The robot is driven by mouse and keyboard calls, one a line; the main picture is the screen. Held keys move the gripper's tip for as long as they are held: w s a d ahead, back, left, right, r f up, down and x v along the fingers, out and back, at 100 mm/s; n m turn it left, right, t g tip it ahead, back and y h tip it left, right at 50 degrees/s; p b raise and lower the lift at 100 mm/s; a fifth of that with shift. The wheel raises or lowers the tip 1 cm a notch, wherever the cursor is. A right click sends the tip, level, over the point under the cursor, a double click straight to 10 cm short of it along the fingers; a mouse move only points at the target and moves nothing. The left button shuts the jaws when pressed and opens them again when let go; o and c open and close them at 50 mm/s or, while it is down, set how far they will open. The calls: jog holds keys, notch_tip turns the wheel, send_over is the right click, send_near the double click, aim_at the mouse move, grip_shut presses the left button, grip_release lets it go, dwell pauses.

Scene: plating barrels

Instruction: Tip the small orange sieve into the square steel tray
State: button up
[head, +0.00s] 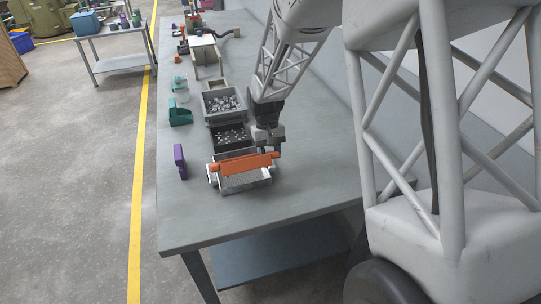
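The small orange sieve (245,164) is over the square steel tray (238,190) near the front of the bench. It looks tilted, with its long orange side towards me and a knob at each end. My gripper (270,148) is at the sieve's back right and looks shut on it, though the fingertips are partly hidden. The tray shows below the sieve, with a bright speckled grey area inside. The sieve covers the tray's back part. I cannot tell what is left in the sieve.
Behind the tray stand a dark bin (231,138) and a grey bin (221,104), both with small metal parts. A purple object (180,161) stands left of the tray, and a teal object (180,113) farther back. The bench front (290,212) is clear.

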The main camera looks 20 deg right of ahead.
jog(key=shift+w+r+g, duration=0.1)
jog(key=shift+w+g, duration=0.25)
jog(key=shift+g, duration=0.45)
jog(key=shift+w+r+g, duration=0.1)
jog(key=shift+w+g, duration=0.2)
jog(key=shift+g, duration=0.5)
jog(key=shift+w+f+g, duration=0.1)
jog(key=shift+w+g, duration=0.4)
jog(key=shift+g, duration=0.4)
jog(key=shift+w+f+g, duration=0.1)
jog(key=shift+w+g, duration=0.35)
jog(key=shift+g, duration=0.45)
jog(key=shift+r, duration=0.1)
jog(key=shift+s, duration=0.2)
jog(key=shift+s+t, duration=0.6)
jog(key=shift+t, duration=0.7)
jog(key=t, duration=0.1)
jog(key=s+t, duration=0.1)
jog(key=t, duration=0.1)
jog(key=shift+s+t, duration=0.25)
jog(key=shift+t, duration=0.05)
jog(key=shift+s+t, duration=0.1)
jog(key=shift+t, duration=0.4)
